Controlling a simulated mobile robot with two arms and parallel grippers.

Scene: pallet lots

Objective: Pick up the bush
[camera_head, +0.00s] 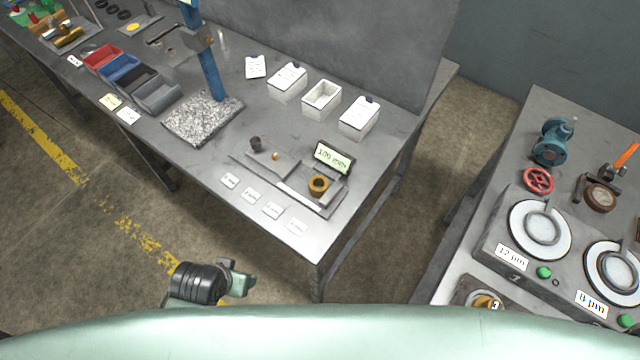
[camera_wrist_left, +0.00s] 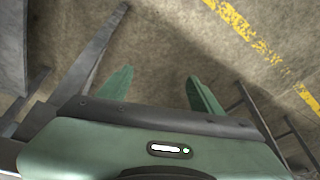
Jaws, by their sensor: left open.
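The bush, a short brass-brown ring with a dark bore (camera_head: 318,185), stands upright on a flat grey plate (camera_head: 285,190) near the front right of the bench, just in front of a display reading about 100 (camera_head: 333,157). The bush is not in the wrist view. My right gripper is not in view.
A granite block with a blue post (camera_head: 203,118), white boxes with cards (camera_head: 321,99) and coloured bins (camera_head: 103,58) stand on the bench. Small labels lie along its front edge. A second bench with dials (camera_head: 540,229) stands at right, across a floor gap.

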